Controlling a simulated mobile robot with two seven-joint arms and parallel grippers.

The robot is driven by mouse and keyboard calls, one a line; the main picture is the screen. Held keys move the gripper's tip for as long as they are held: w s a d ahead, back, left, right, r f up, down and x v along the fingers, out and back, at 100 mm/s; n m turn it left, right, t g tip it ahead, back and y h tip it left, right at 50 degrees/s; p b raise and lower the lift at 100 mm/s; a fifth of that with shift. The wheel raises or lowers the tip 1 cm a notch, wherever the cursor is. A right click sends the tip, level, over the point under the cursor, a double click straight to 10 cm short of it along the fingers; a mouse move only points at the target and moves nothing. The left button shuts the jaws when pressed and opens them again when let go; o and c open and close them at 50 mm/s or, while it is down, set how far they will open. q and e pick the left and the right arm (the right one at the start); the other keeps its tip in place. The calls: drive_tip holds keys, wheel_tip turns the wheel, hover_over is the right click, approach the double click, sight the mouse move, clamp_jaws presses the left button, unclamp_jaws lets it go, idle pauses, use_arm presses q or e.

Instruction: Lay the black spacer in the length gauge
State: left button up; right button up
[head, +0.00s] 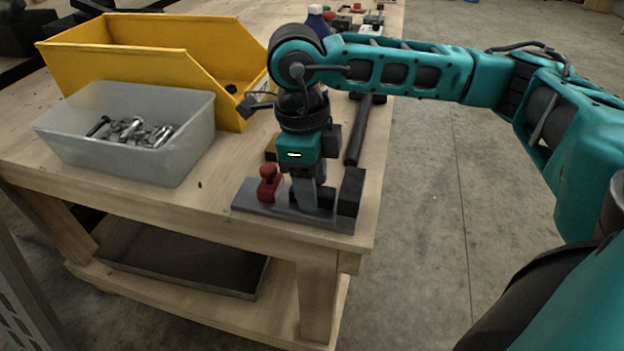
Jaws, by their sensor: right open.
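The length gauge (262,205) is a grey metal plate near the front right corner of the bench, with a red knob-like part (268,183) at its left. A black block (351,190) stands at its right end; I cannot tell whether it is the spacer or part of the gauge. My right gripper (308,203) points down over the middle of the gauge, open, its fingers close to the plate. A dark piece (326,197) shows beside the fingers, partly hidden, perhaps the black spacer. My left gripper is out of view.
A clear bin (180,152) of metal fasteners and a yellow bin (135,33) stand to the left. A black bar (357,135) lies behind the gauge, and a yellow item (271,147) is partly hidden. A tiny dark piece (200,184) lies on clear bench (215,190).

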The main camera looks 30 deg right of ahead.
use_arm(q)
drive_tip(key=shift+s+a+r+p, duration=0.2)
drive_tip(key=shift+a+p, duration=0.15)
drive_tip(key=shift+p, duration=0.3)
use_arm(e)
wheel_tip(320, 180, up, 12)
drive_tip(key=shift+w+a+f, duration=0.15)
drive_tip(key=shift+w+a, duration=0.25)
drive_tip(key=shift+w, duration=0.05)
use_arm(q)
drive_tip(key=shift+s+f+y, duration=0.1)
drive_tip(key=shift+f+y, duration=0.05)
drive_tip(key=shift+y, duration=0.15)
use_arm(e)
drive_tip(key=shift+s, duration=0.1)
